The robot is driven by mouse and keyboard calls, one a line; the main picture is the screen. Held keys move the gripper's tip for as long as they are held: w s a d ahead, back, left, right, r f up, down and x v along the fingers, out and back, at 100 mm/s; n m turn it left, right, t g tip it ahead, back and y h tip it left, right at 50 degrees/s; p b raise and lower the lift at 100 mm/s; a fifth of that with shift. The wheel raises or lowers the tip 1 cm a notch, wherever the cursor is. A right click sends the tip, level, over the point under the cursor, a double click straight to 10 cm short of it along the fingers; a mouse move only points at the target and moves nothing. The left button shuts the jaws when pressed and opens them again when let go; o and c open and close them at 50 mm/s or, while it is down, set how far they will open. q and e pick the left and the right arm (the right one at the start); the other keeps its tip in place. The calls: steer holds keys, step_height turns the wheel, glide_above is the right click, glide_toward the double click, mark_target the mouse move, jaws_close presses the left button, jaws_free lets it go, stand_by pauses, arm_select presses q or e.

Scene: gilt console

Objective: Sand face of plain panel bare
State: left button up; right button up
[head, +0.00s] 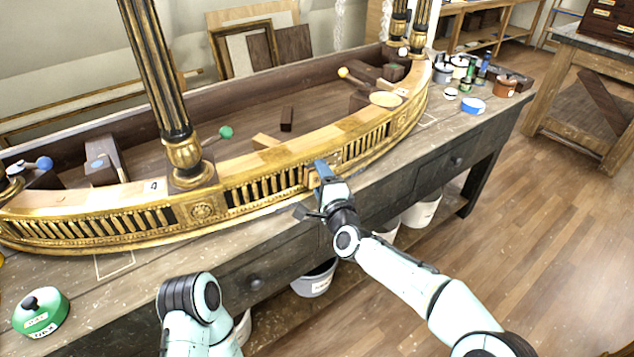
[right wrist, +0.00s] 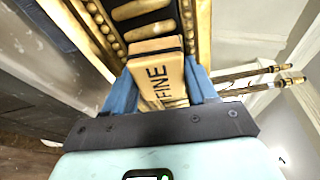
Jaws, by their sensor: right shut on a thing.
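My right gripper (head: 322,172) is at the gilt front of the curved console (head: 262,187), just right of its middle. In the right wrist view its blue fingers (right wrist: 160,82) are shut on a tan sanding block (right wrist: 152,72) marked FINE. The block's far end is close to or against the gilt front, between beaded gold borders. Dark slots with gold flutes (right wrist: 140,12) show just beyond it. The plain panel cannot be made out clearly; the block and gripper cover that part of the front. My left arm shows at the bottom, but its gripper is out of view.
The console lies on a wooden workbench (head: 240,240). A green round tin with a black knob (head: 41,311) stands at the front left. Jars and a blue-rimmed dish (head: 473,106) stand at the right end. A gilt column (head: 160,85) rises left of the gripper.

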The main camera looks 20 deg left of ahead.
mark_target(337, 161)
steer(key=shift+w+d+b, duration=0.4)
steer(key=shift+w+d, duration=0.25)
steer(key=shift+w, duration=0.05)
steer(key=shift+w+d+b, duration=0.4)
steer(key=shift+w+d, duration=0.1)
steer(key=shift+w, duration=0.2)
steer(key=shift+w+d+b, duration=0.4)
steer(key=shift+w+d, duration=0.05)
steer(key=shift+w, duration=0.25)
steer(key=shift+w+d+f+b, duration=0.2)
steer(key=shift+w+d+b, duration=0.65)
steer(key=shift+w, duration=0.25)
steer(key=shift+a, duration=0.1)
steer(key=shift+s+a, duration=0.35)
steer(key=shift+s, duration=0.1)
steer(key=shift+s+a, duration=0.75)
steer(key=shift+s, duration=0.3)
steer(key=shift+s+a, duration=0.7)
steer(key=shift+s, duration=0.3)
steer(key=shift+s+a, duration=0.1)
